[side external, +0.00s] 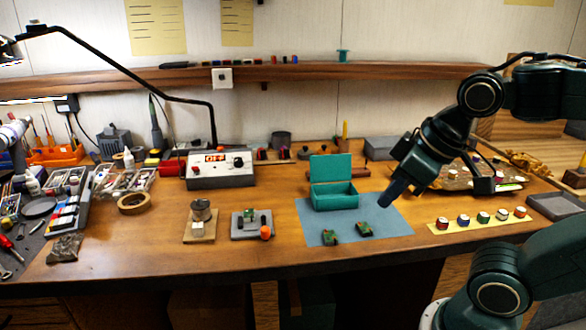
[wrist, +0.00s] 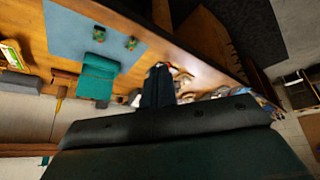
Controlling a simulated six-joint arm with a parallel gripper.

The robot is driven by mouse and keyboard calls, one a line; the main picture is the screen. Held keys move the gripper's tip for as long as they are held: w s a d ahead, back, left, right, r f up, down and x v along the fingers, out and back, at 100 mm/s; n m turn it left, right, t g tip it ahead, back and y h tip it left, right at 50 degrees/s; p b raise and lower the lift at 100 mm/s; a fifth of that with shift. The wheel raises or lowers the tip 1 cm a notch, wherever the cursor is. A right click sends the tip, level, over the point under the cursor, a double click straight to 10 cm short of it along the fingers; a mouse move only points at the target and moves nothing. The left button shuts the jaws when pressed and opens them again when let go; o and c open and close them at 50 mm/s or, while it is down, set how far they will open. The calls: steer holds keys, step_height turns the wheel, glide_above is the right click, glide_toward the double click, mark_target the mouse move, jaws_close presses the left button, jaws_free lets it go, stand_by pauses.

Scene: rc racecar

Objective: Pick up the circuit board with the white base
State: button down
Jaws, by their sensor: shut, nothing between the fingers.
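Two small green circuit boards lie on the blue mat (side external: 392,230) in front of the open teal box (side external: 334,198). One board (side external: 330,237) is nearer the front edge, and the other board (side external: 364,229) is to its right. In the wrist view they show as small green shapes, one (wrist: 98,34) and another (wrist: 131,43), near the teal box (wrist: 97,82). I cannot tell which has a white base. My gripper (side external: 387,199) is shut and empty, tilted down above the mat, up and to the right of the boards. Its dark fingers (wrist: 158,72) point away from the wrist camera.
Several coloured pots (side external: 483,217) stand on a yellow strip right of the mat. A grey stand with an orange ball (side external: 267,232) is on the left. A grey control box (side external: 221,168) stands behind. The mat around the boards is mostly clear.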

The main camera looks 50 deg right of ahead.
steer(key=c, duration=2.2)
jaws_free()
steer(key=shift+s+a+m, duration=0.1)
steer(key=shift+s+m, duration=0.3)
steer(key=shift+s, duration=0.15)
steer(key=c, duration=1)
jaws_free()
steer(key=shift+c, duration=0.2)
steer(key=w+d+r+m+g, duration=0.1)
steer(key=w+r+m, duration=0.15)
steer(key=w, duration=0.85)
steer(key=w+d+r+m+g, duration=0.1)
steer(key=w+r+m+g, duration=0.15)
steer(key=w, duration=0.75)
steer(key=w+d+f+m+g, duration=0.1)
steer(key=w+f+m, duration=0.1)
steer(key=w+f, duration=0.3)
steer(key=w+d+f+m+g, duration=0.1)
steer(key=w+f, duration=0.5)
steer(key=w, duration=0.8)
steer(key=shift+w+d+f+m, duration=0.15)
steer(key=shift+d+m, duration=0.35)
steer(key=shift+d, duration=0.15)
